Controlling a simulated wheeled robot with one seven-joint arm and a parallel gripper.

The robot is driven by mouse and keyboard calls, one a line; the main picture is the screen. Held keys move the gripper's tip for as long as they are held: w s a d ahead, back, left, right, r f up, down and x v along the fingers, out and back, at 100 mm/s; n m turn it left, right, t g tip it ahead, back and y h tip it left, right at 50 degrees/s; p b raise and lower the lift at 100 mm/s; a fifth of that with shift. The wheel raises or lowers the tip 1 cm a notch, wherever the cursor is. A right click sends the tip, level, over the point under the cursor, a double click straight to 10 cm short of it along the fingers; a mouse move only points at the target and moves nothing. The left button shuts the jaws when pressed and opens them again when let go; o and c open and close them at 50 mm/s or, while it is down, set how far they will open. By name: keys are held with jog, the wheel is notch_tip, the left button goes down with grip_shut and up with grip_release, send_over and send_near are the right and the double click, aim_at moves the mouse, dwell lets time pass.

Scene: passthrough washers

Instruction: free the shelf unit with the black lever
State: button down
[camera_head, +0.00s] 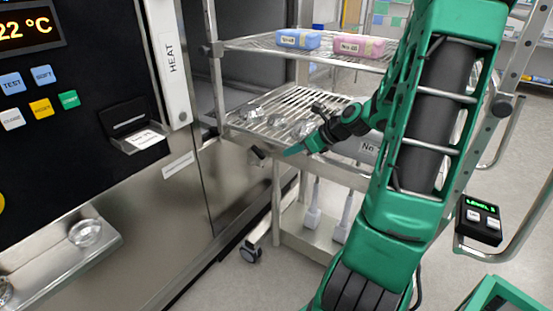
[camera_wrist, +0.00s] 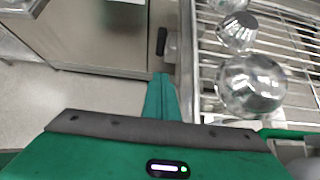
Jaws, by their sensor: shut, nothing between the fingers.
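The shelf unit (camera_head: 300,183) is a wheeled metal frame with wire shelves, standing against the washer front. The black lever (camera_head: 258,155) sits at its near left corner, at the height of the middle shelf. In the wrist view the black lever (camera_wrist: 161,41) shows as a short dark bar beside the wire shelf (camera_wrist: 205,62). My gripper (camera_head: 290,151) is shut and empty, just right of the lever in the head view.
Glassware (camera_wrist: 252,84) lies on the wire shelf close to my gripper. Blue (camera_head: 298,39) and pink (camera_head: 358,45) labelled boxes stand on the top shelf. The washer panel (camera_head: 75,80) is at left. Floor is clear below the left front caster (camera_head: 250,254).

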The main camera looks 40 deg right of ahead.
aim_at(256, 157)
jog(key=x, duration=0.9)
jog(key=shift+w+f, duration=0.15)
jog(key=shift+f, duration=0.1)
